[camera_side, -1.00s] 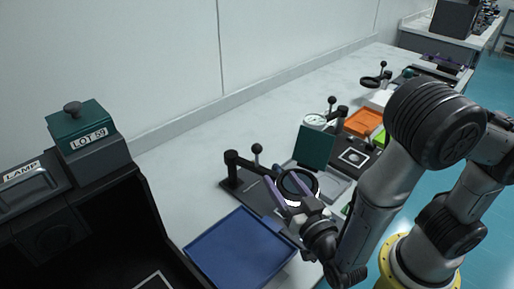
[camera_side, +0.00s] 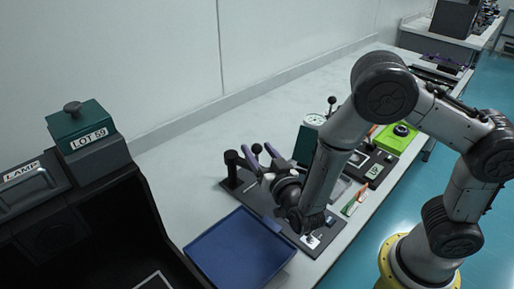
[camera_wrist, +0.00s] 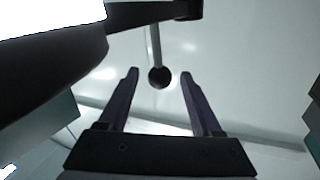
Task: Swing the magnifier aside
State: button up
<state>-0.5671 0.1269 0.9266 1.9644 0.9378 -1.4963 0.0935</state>
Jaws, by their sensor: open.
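The magnifier (camera_side: 231,158) stands on a dark base plate, with a black post, a short arm and a ball-topped handle. Its lens ring is hidden behind my gripper and arm in the side view. In the wrist view, a large dark curved part (camera_wrist: 50,55) with a bright white area fills the upper left, probably the lens ring. My gripper (camera_side: 256,146) is open, its purple fingers pointing toward the handle. The black ball knob (camera_wrist: 160,77) shows between the two fingertips in the wrist view (camera_wrist: 160,74), with visible gaps on both sides.
A blue tray (camera_side: 240,250) lies just in front of the magnifier's base plate. A dark green upright block (camera_side: 305,145) stands behind my gripper. The bench by the wall is clear.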

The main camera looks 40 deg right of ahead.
jog(key=shift+x, duration=0.75)
grip_shut()
dwell(0.9)
